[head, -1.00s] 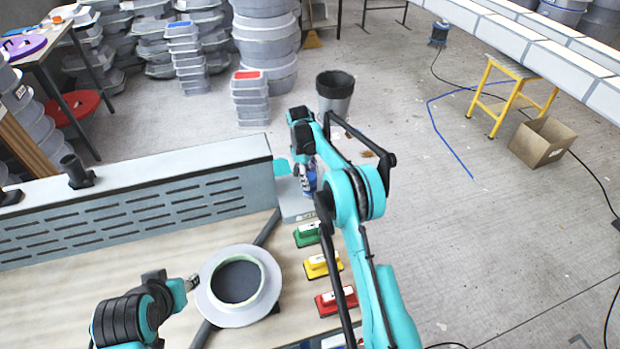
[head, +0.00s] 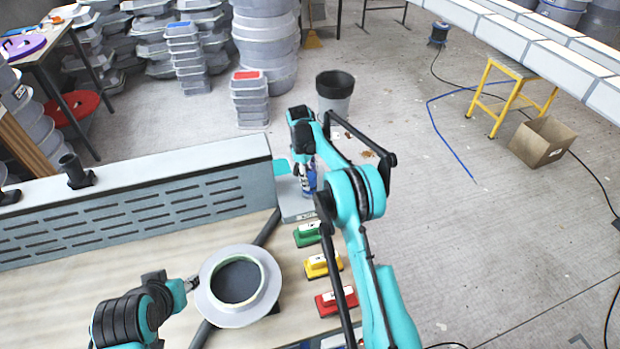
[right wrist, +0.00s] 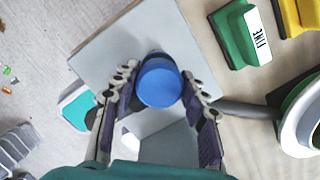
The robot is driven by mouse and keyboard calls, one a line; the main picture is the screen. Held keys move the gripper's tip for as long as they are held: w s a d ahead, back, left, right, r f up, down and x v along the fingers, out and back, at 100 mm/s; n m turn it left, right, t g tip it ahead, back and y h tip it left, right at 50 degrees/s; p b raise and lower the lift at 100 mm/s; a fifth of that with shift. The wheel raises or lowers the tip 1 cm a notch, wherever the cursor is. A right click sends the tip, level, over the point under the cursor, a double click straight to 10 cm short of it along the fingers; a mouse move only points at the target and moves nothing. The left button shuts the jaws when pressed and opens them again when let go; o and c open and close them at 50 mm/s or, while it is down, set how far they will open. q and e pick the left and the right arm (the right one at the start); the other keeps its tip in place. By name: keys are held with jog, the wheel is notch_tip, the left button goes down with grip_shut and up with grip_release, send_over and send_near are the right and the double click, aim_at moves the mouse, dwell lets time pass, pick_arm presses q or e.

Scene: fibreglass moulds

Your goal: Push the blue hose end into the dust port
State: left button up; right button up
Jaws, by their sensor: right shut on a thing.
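My right gripper (right wrist: 160,98) is shut on a blue round piece (right wrist: 160,82), taken to be the blue hose end. In the right wrist view it sits between the two dark fingers, its round blue face toward the camera. In the head view the blue piece (head: 308,182) shows below my right gripper (head: 306,172), over a light grey plate (head: 296,212) at the slotted bench's right end. I cannot make out the dust port opening or whether the piece touches it. My left gripper (head: 191,283) is at the left rim of a grey ring-shaped mould (head: 268,305); its jaws are too small to read.
Green (head: 307,234), yellow (head: 322,265) and red (head: 335,301) handled blocks lie in a row right of the mould. The grey slotted bench panel (head: 140,205) stands behind, with a black pipe stub (head: 76,172) on it. A bin (head: 334,92) stands beyond.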

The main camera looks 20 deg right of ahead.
jog(key=shift+b, duration=0.3)
dwell(0.9)
jog(key=shift+f+b, duration=0.45)
jog(key=shift+f, duration=0.15)
jog(key=o, duration=1.2)
jog(key=shift+c, duration=0.2)
jog(key=r, duration=0.4)
jog(key=a+r, duration=0.1)
jog(key=r, duration=0.3)
jog(key=w+r, duration=0.1)
jog(key=r, duration=0.2)
jog(key=shift+w+a+r, duration=0.1)
jog(key=shift+a+r, duration=0.05)
jog(key=shift+r, duration=0.25)
jog(key=shift+r, duration=0.1)
